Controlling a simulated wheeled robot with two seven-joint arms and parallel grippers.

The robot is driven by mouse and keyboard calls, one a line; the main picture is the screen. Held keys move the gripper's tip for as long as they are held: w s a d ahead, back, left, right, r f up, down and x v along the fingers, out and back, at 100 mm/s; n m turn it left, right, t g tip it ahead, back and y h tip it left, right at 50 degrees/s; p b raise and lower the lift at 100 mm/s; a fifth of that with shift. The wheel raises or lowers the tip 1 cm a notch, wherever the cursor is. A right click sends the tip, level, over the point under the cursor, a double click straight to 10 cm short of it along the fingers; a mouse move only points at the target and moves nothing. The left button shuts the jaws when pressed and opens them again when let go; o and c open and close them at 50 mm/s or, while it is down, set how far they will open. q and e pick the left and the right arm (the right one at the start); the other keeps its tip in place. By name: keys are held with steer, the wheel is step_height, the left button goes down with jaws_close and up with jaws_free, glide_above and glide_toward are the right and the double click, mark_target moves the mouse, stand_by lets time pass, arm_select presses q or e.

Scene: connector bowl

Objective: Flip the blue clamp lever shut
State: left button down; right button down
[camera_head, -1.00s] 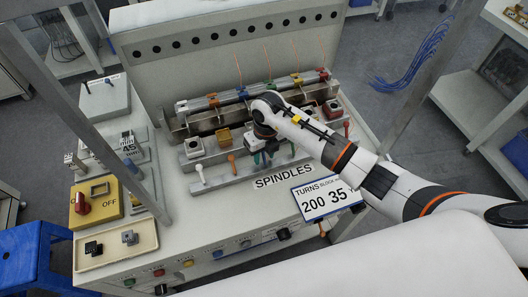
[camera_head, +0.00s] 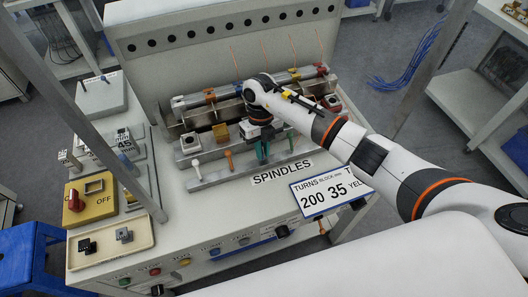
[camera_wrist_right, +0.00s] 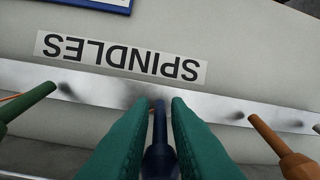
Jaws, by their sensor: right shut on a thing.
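The blue clamp lever (camera_wrist_right: 160,140) shows in the right wrist view between the two teal fingers of my right gripper (camera_wrist_right: 160,108). Its slim tip lies in the narrow gap between the fingertips, and the fingers are closed on it. In the head view the right gripper (camera_head: 262,152) reaches down at the clamp row, and its fingers and hand hide the blue lever there. A green lever (camera_wrist_right: 24,106) and an orange lever (camera_wrist_right: 280,146) stand on either side, apart from the fingers. My left gripper is not in view.
A white lever (camera_head: 196,168) and the orange lever (camera_head: 229,158) stand left of the gripper on the metal rail. A green lever (camera_head: 290,138) is close on its right. The SPINDLES label (camera_head: 282,172) and a turns sign (camera_head: 330,190) lie in front.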

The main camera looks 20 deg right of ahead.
steer(key=shift+w+a+r, duration=0.1)
steer(key=shift+w, duration=0.15)
